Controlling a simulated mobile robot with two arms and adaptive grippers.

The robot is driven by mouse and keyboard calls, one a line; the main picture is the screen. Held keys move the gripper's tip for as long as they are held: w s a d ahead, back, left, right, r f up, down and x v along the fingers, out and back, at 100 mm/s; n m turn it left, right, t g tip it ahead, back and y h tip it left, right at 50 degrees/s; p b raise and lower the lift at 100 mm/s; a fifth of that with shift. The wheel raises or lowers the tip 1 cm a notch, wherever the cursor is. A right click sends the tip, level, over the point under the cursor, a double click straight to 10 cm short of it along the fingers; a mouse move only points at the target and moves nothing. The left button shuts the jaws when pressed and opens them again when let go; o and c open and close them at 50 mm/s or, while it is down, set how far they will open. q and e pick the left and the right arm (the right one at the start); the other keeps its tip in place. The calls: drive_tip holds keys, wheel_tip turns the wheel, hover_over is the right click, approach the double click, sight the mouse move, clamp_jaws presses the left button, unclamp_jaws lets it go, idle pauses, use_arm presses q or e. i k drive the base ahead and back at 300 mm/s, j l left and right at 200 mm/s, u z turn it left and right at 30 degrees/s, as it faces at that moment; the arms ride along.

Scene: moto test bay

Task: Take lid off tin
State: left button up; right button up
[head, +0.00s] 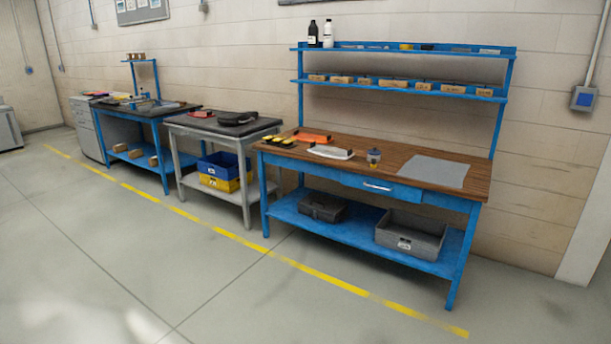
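A small greyish container (374,158) with a small knob or cap on top stands upright on the wooden top of the blue workbench (420,168), near its middle. It may be the tin, but it is too small to tell, and I cannot make out a separate lid. Neither of my grippers is in view.
A grey mat (426,171) lies right of the container; a white tray (331,152) and an orange item (312,137) lie left. A grey bin (410,234) and dark toolbox (323,207) sit on the lower shelf. The floor (230,290) in front is clear.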

sight(374, 151)
drive_tip(key=i, duration=2.25)
drive_tip(key=i+j+z, duration=0.1)
drive_tip(key=i, duration=1)
